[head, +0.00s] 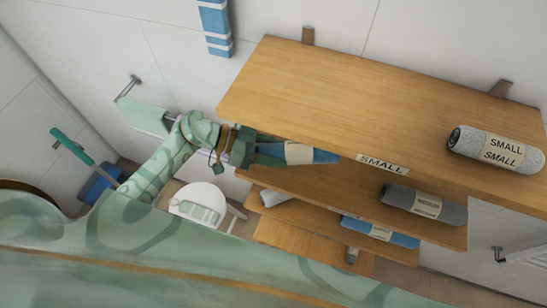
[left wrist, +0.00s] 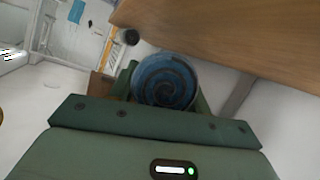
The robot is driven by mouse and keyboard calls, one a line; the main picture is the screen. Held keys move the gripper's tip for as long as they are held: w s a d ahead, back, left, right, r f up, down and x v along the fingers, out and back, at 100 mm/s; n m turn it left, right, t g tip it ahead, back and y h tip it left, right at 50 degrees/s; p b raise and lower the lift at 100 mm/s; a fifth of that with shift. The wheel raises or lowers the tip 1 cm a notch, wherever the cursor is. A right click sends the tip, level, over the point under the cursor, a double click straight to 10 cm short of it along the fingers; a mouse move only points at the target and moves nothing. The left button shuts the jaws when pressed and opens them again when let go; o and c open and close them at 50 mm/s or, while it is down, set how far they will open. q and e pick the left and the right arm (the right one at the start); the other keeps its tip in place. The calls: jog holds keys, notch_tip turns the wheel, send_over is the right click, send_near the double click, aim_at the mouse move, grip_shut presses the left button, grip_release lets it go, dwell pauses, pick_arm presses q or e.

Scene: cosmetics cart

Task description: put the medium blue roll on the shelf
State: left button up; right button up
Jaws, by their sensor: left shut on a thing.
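My left gripper (head: 270,152) is shut around one end of a blue roll (head: 325,156) with a cream label band, whose print I cannot read. The roll lies sideways at the left part of the wooden shelf (head: 340,95), just below the top board's front edge and above the second board (head: 345,190). I cannot tell if it touches the second board. In the left wrist view the roll's blue spiral end (left wrist: 165,82) shows between the fingers. My right gripper is not in view.
A grey roll labelled SMALL (head: 495,149) lies on the top board. Another grey roll (head: 424,203) lies on the second board, right of the held roll. A blue roll (head: 380,232) lies lower. A white stool (head: 200,203) stands below my arm.

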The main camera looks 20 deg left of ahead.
pick_arm(q)
jog(key=shift+w+a+f, duration=0.15)
jog(key=shift+w+f, duration=0.1)
jog(key=shift+f, duration=0.05)
jog(key=shift+w+a+f+b, duration=0.1)
jog(key=shift+f+b, duration=0.25)
jog(key=shift+f, duration=1.3)
jog(key=shift+f, duration=0.1)
jog(key=o, duration=1.1)
jog(key=shift+c, duration=0.2)
jog(key=shift+a, duration=0.2)
jog(key=v, duration=1.1)
jog(key=shift+a+r+b, duration=0.25)
jog(key=shift+r+b, duration=0.1)
